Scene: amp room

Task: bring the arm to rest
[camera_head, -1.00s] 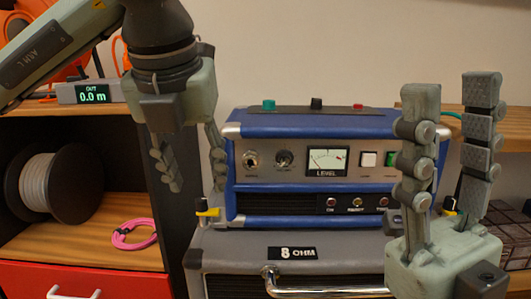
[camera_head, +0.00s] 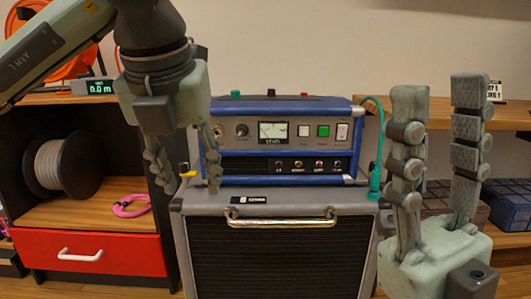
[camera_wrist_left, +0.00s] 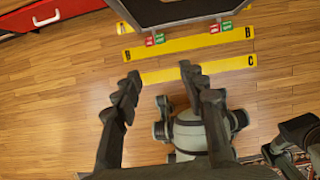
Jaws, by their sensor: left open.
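My left arm comes in from the upper left, and its gripper (camera_head: 186,182) hangs fingers-down in front of the left side of the blue amplifier head (camera_head: 292,112). Its fingers are apart with nothing between them. In the left wrist view the same open gripper (camera_wrist_left: 158,84) is over the wooden floor, with a grey-green robot part beyond the right finger. My right gripper (camera_head: 432,92) stands at the right with its fingers upward, apart and empty. It covers part of the shelf behind it.
The amplifier head stands on a grey speaker cabinet (camera_head: 275,208) with a metal handle. A teal cable (camera_head: 376,150) hangs at its right. Yellow strips (camera_wrist_left: 185,76) mark the floor.

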